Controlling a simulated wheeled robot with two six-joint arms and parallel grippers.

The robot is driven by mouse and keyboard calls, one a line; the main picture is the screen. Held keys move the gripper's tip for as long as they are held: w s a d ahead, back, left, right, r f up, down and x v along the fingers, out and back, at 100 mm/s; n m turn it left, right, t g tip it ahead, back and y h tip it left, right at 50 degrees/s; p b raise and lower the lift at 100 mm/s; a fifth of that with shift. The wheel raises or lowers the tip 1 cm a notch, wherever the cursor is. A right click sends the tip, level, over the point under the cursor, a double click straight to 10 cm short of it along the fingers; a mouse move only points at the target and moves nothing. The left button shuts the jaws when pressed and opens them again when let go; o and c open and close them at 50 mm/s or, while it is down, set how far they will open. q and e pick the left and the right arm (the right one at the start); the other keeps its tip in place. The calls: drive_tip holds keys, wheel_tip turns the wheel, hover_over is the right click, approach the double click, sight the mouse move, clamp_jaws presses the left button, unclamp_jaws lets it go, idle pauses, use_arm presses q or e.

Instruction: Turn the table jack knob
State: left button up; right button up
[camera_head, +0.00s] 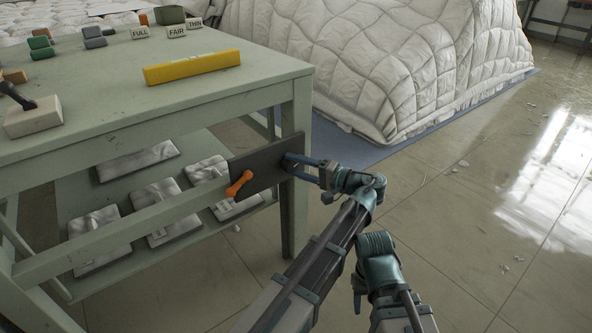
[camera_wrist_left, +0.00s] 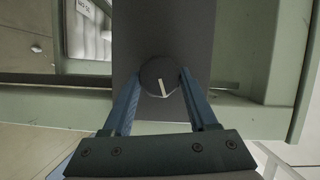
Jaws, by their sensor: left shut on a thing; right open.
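A dark plate (camera_head: 262,178) is fixed at the table's front right corner; it also shows in the left wrist view (camera_wrist_left: 163,32). On it, the round black knob (camera_wrist_left: 158,77) has a white pointer line, close to upright with a slight tilt. My left gripper (camera_head: 291,163) has its blue fingers on both sides of the knob and is shut on it; the fingers also show in the left wrist view (camera_wrist_left: 159,88). In the head view the fingers mostly hide the knob. An orange handle (camera_head: 239,184) sits at the plate's left part.
The green table (camera_head: 110,95) carries a yellow bar (camera_head: 192,68), small signs (camera_head: 177,32) and a pale block (camera_head: 34,117). Several grey packs (camera_head: 155,197) lie on its lower shelf. A white quilted heap (camera_head: 380,60) stands behind. Floor at right is open.

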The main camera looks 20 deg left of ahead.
use_arm(q)
drive_tip(key=shift+m, duration=0.3)
use_arm(e)
drive_tip(key=shift+f, duration=0.3)
use_arm(q)
drive_tip(key=o, duration=1.4)
drive_tip(key=shift+d, duration=0.1)
